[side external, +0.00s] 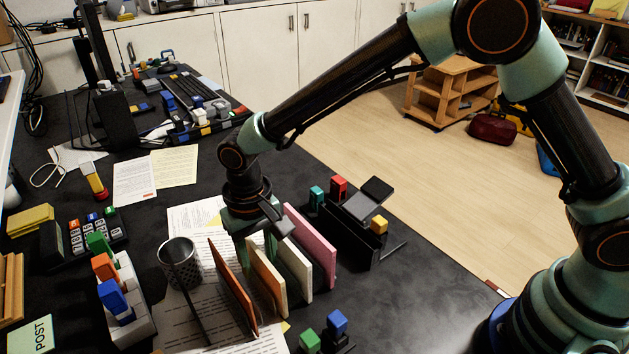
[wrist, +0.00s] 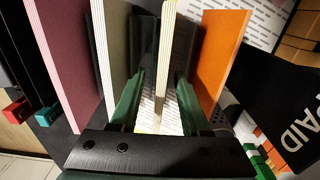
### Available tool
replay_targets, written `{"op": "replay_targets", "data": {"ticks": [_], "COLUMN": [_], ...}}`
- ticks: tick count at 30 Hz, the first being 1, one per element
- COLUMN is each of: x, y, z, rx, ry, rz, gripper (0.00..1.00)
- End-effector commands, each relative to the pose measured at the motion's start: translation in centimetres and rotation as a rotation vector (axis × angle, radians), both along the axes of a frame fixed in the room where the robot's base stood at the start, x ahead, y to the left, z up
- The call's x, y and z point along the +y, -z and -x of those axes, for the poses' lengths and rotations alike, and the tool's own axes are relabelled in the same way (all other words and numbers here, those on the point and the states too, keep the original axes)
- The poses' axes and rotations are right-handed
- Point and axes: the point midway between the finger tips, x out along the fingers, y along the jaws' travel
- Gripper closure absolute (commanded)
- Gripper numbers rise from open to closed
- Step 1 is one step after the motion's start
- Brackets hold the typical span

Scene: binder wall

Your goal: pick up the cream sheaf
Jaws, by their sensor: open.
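The cream sheaf (side external: 295,268) stands upright between a tan-orange sheaf (side external: 268,282) and a pink sheaf (side external: 318,250). My gripper (side external: 256,243) is low over the row, pointing down, its tips partly hidden by the sheaves. In the wrist view my gripper (wrist: 158,98) is open, one green finger on each side of a pale-edged upright sheaf (wrist: 165,45). Another pale-edged sheaf (wrist: 104,45) stands outside the left finger, beside the pink one. By its place in the row, the sheaf between the fingers looks like the tan-orange one, but its shadowed face leaves this unsure.
A darker orange sheaf (side external: 232,285) stands at the left end of the row, near a mesh cup (side external: 180,262). A black holder (side external: 348,238) with small coloured blocks stands right of the pink sheaf. Gaps between sheaves are narrow. Open desk lies at the lower right.

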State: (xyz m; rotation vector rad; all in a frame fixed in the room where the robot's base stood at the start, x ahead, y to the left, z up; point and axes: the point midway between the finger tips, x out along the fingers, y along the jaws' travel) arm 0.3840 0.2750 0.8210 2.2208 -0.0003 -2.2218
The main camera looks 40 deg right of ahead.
Motion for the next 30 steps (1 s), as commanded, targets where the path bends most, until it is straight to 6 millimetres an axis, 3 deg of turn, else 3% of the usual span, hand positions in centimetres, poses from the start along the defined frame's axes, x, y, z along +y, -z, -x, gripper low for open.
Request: {"op": "replay_targets", "data": {"ticks": [26, 27, 30], "x": [0.01, 0.01, 0.01], "y": [0.44, 0.44, 0.44], "z": [-0.02, -0.02, -0.02], "rx": [-0.001, -0.001, -0.001], "ry": [0.0, 0.0, 0.0], "rz": [0.0, 0.0, 0.0], "gripper": [0.54, 0.58, 0.96]}}
